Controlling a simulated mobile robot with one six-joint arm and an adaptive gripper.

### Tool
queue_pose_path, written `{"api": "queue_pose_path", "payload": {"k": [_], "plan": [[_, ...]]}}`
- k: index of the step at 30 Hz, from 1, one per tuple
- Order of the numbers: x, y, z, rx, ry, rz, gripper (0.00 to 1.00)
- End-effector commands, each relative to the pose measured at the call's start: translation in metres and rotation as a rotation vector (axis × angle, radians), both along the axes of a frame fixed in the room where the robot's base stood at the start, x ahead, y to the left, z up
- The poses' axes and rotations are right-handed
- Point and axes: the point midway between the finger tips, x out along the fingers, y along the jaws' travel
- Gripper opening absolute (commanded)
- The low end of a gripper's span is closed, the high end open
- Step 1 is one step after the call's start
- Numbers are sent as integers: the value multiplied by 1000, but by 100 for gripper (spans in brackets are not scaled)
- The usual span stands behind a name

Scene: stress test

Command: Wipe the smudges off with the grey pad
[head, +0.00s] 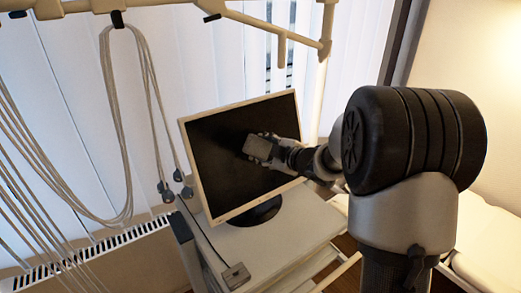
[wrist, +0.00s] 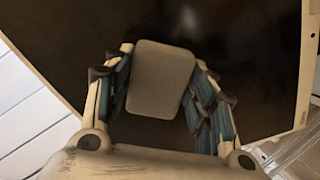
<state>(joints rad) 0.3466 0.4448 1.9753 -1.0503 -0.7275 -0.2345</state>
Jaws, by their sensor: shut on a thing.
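The grey pad (wrist: 160,80) is a rounded rectangular block held between the two fingers of my gripper (wrist: 160,85). In the head view the pad (head: 258,147) is in front of the dark screen of a monitor (head: 225,135), right of its middle. The monitor has a pale frame and stands on a dark round base. My gripper (head: 283,155) reaches in from the right. I cannot tell whether the pad touches the screen. A faint pale smudge (wrist: 188,17) shows on the screen beyond the pad in the wrist view. No other smudge is clear.
The monitor stands on a pale cart top (head: 265,250) with a small grey box (head: 236,275) at its front. Cables (head: 125,130) hang from a pale rail (head: 190,5) at the left. A radiator (head: 95,255) runs below the window blinds.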

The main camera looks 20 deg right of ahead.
Motion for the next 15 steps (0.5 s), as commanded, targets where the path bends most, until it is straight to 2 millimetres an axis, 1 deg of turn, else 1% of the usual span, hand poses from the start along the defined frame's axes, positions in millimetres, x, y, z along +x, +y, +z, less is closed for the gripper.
{"api": "queue_pose_path", "payload": {"k": [9,12,15], "plan": [[9,-26,1,0,0,-2,32],[11,-31,1,1,0,0,32],[13,-31,-1,0,-1,1,32]]}}
